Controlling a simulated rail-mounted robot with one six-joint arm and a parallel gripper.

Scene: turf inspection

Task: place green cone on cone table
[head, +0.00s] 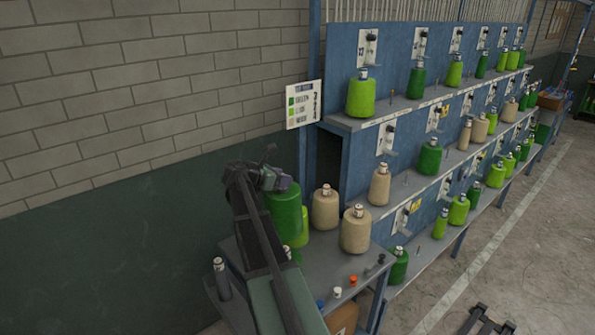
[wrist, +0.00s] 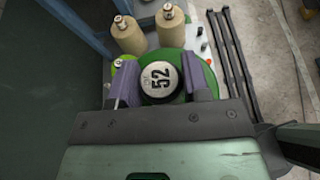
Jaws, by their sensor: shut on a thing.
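My gripper (head: 272,180) is shut on the top of a dark green cone (head: 286,212) at the left of the grey cone table (head: 325,278). In the wrist view the fingers (wrist: 160,88) sit on either side of its tube end, marked 52, with the green cone body (wrist: 172,58) below. The cone looks upright; I cannot tell whether its base touches the table. A light green cone (head: 303,233) stands close beside it, partly hidden. Two beige cones (head: 326,208) (head: 356,231) stand to the right on the table.
A blue rack (head: 345,60) with several shelf rows of green, lime and beige cones stands to the right. A colour sign (head: 304,104) hangs at its near end. Small coloured caps (head: 353,279) lie on the table's front. A brick wall (head: 120,90) is on the left.

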